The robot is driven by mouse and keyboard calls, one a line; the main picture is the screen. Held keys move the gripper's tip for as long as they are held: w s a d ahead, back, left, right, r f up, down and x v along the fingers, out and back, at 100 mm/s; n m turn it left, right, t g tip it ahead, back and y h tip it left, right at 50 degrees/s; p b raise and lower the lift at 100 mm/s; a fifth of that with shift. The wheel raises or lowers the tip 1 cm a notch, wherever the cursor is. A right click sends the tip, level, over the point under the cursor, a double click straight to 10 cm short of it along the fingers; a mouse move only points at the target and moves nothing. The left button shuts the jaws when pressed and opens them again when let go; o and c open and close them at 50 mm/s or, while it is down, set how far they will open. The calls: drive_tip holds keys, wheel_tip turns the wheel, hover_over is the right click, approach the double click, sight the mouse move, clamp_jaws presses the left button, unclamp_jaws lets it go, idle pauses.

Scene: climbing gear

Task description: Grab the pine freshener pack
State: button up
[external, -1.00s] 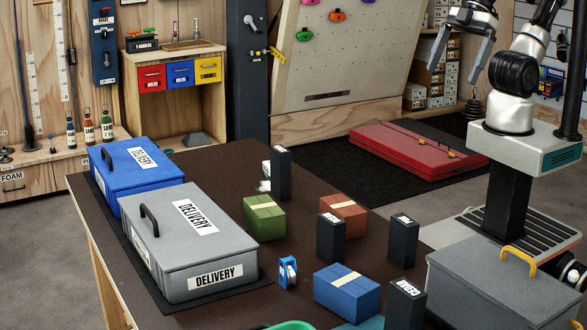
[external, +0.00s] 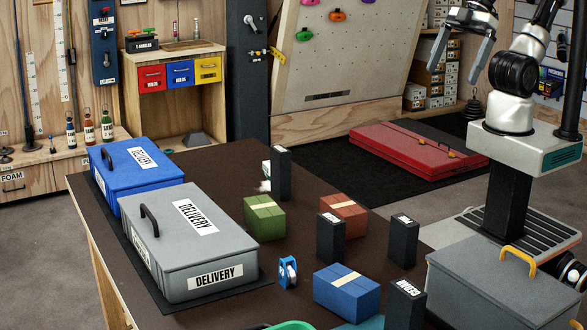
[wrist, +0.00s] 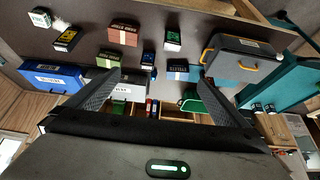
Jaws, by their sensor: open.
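My gripper (external: 461,52) is raised at the top right of the external view, open and empty, well away from the table. Its two open fingers also show in the wrist view (wrist: 155,95). A small white and green pack (wrist: 41,18) lies at the top left of the wrist view, beside a dark box (wrist: 66,39). In the external view a white and green piece (external: 265,172) shows at the left of a tall dark box (external: 282,174), which hides most of it. It may be the pine freshener pack; I cannot read its label surely.
The table (external: 215,163) also holds a green box (external: 265,219), a brown-red box (external: 345,214), a blue box (external: 346,294), several tall dark boxes and a blue reel (external: 288,272). Blue (external: 140,186) and grey (external: 170,255) delivery bins stand at the left. A grey lidded case (external: 495,295) is at lower right.

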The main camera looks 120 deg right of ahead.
drive_tip(key=c, duration=0.5)
drive_tip(key=g+b, duration=0.6)
drive_tip(key=b, duration=0.4)
hover_over(404, 219)
wheel_tip(404, 219, down, 22)
drive_tip(key=shift+m, duration=0.4)
wheel_tip(404, 219, down, 11)
drive_tip(key=shift+f+b, duration=0.1)
drive_tip(key=shift+b, duration=0.35)
drive_tip(key=shift+a+f+b, duration=0.2)
drive_tip(key=shift+f+b, duration=0.2)
drive_tip(key=shift+f, duration=2.6)
